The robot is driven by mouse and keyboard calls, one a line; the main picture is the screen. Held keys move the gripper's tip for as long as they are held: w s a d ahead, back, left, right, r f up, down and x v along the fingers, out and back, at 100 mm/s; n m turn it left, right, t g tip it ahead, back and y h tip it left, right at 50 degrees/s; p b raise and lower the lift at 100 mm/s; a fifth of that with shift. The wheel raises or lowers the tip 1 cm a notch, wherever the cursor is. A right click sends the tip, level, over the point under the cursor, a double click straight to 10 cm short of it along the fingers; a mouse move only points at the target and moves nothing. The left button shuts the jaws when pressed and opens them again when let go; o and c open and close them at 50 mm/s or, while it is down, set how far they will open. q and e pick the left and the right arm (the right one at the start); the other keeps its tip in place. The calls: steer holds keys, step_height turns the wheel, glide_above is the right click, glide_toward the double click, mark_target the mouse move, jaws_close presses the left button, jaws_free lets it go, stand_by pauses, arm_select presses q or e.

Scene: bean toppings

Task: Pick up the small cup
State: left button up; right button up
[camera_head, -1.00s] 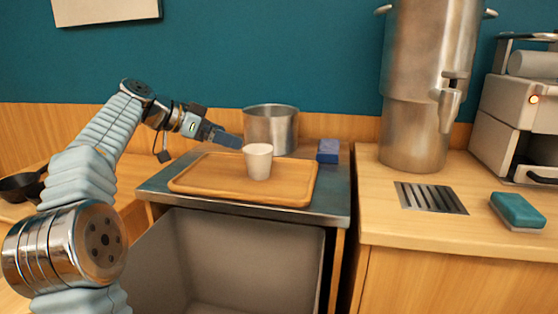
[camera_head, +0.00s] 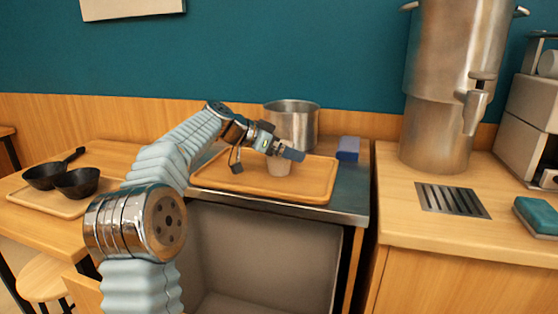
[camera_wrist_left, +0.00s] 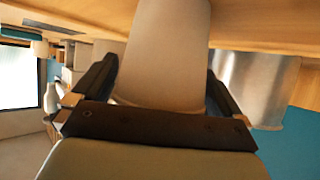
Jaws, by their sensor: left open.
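The small white cup (camera_head: 279,168) stands on the wooden tray (camera_head: 318,184) in the head view, its upper part partly covered by my left gripper (camera_head: 290,153). In the left wrist view the cup (camera_wrist_left: 162,50) fills the middle. My left gripper (camera_wrist_left: 162,88) is open there, with one dark finger on each side of the cup. Gaps to the cup are small, and I cannot tell whether either finger touches it. My right gripper is not in view.
A metal pot (camera_head: 292,124) stands behind the tray, with a blue block (camera_head: 348,148) to its right. A large metal dispenser (camera_head: 440,130) stands on the right counter near a drain grate (camera_head: 452,200). Black pans (camera_head: 76,183) lie at the left.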

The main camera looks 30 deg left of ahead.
arm_select(q)
steer(key=c, duration=0.9)
steer(key=shift+c, duration=0.2)
steer(key=shift+r, duration=0.1)
steer(key=shift+r, duration=0.25)
step_height(320, 180, up, 3)
steer(key=shift+f, duration=0.15)
steer(key=s+r+b, duration=0.1)
steer(key=s+r, duration=0.8)
steer(key=s, duration=0.5)
steer(key=shift+a+r+b, duration=0.2)
steer(key=shift+r+b, duration=0.1)
steer(key=shift+r, duration=0.05)
